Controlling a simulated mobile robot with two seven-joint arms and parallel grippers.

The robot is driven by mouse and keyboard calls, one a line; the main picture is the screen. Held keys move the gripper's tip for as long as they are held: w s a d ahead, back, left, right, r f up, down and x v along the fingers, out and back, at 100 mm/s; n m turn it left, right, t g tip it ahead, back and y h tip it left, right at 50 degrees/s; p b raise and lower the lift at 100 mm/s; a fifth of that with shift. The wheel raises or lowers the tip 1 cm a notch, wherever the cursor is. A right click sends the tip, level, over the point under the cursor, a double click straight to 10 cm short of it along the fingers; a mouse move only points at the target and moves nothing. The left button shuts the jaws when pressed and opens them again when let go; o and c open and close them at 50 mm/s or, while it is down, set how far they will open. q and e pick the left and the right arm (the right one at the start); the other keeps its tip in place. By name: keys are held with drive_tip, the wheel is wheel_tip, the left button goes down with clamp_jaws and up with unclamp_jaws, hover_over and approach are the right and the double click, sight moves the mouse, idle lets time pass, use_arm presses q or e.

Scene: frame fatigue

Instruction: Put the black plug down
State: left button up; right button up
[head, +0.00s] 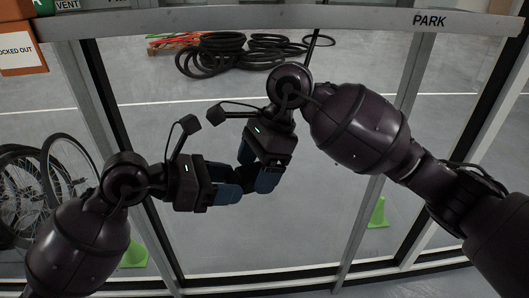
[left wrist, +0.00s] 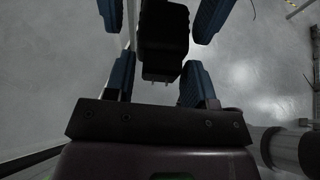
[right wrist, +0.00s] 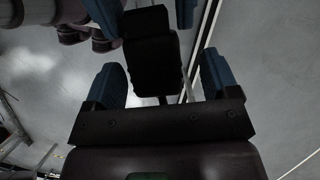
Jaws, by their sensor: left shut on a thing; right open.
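The black plug (left wrist: 163,38) shows in the left wrist view, with two small prongs pointing toward my left palm. It also shows in the right wrist view (right wrist: 152,62) as a dark block between the fingers. In the head view I cannot make it out; the two grippers hide it. My left gripper (head: 235,183) is shut on the plug, its blue fingers at the plug's sides. My right gripper (head: 255,170) is open, its blue fingers apart on either side of the plug. The two grippers face each other closely, with their fingers near one another, in mid-air.
A metal frame with a top bar marked PARK (head: 468,21) stands before me. Beyond it lie a pile of black tyres (head: 215,57), bicycle wheels (head: 70,165) at left and green cones (head: 377,213). Open grey floor (head: 310,230) shows below the grippers.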

drive_tip(key=shift+a+f, duration=0.2)
drive_tip(key=shift+f, duration=0.15)
drive_tip(key=c, duration=1)
use_arm(q)
drive_tip(key=o, duration=1)
use_arm(e)
drive_tip(key=shift+c, duration=0.4)
use_arm(q)
drive_tip(key=shift+a, duration=0.15)
